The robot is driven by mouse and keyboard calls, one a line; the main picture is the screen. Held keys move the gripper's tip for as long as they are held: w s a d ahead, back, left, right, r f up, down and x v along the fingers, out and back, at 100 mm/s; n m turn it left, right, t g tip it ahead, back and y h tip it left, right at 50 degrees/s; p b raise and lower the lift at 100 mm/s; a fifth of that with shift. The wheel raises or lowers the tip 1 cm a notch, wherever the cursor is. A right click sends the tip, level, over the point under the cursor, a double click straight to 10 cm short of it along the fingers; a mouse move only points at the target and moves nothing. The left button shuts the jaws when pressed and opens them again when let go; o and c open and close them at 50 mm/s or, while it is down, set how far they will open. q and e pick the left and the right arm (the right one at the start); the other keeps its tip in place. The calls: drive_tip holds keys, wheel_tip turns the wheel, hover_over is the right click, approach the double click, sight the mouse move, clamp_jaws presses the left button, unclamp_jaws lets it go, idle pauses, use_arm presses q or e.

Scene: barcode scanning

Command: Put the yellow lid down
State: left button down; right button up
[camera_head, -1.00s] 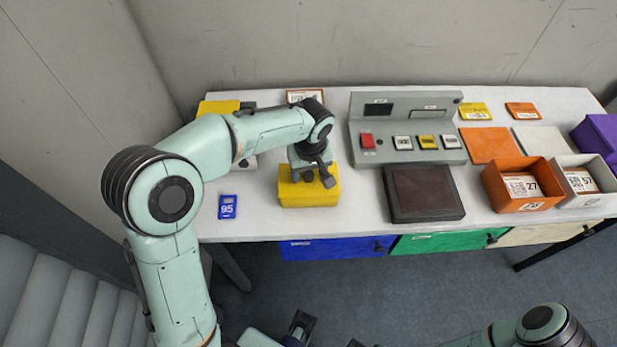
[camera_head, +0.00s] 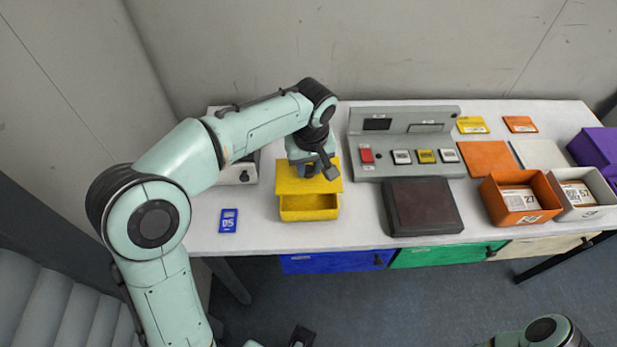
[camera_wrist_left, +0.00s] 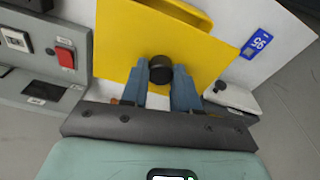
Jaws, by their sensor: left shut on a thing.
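My left gripper (camera_head: 312,170) is shut on the dark round knob (camera_wrist_left: 161,69) of the yellow lid (camera_head: 295,185). In the wrist view my left gripper (camera_wrist_left: 160,85) has a finger on each side of the knob, and the lid (camera_wrist_left: 125,45) spreads out flat beyond it. The lid is held above the yellow box (camera_head: 309,213), whose front wall and part of its open inside show below the lid's front edge. The lid hides the back of the box. Part of my right arm shows at the lower right; its gripper is not seen.
A blue card (camera_head: 228,221) lies left of the box on the white table (camera_head: 262,232). A dark square pad (camera_head: 424,206) and a grey button console (camera_head: 430,172) stand to the right. An orange bin (camera_head: 521,203) and a white bin (camera_head: 583,199) are farther right.

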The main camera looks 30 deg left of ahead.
sight(309, 169)
use_arm(q)
wheel_tip(309, 169, up, 10)
drive_tip(key=r+p, duration=0.1)
drive_tip(key=p, duration=0.1)
drive_tip(key=w+a+f+p, duration=0.2)
drive_tip(key=w+a+p, duration=0.2)
drive_tip(key=w, duration=0.3)
drive_tip(key=w+a+f+p, duration=0.2)
drive_tip(key=w+a+p, duration=0.2)
drive_tip(key=w, duration=0.4)
drive_tip(key=f, duration=0.5)
drive_tip(key=f+b, duration=0.1)
drive_tip(key=f, duration=1)
drive_tip(key=shift+a+f+b, duration=0.15)
drive_tip(key=shift+a+b, duration=0.15)
drive_tip(key=shift+b, duration=0.1)
drive_tip(key=shift+f, duration=2.35)
use_arm(e)
drive_tip(key=w+r, duration=0.6)
drive_tip(key=r, duration=0.4)
drive_tip(key=shift+w+r+t, duration=0.2)
drive_tip(key=shift+w+t, duration=0.05)
drive_tip(key=shift+t, duration=0.15)
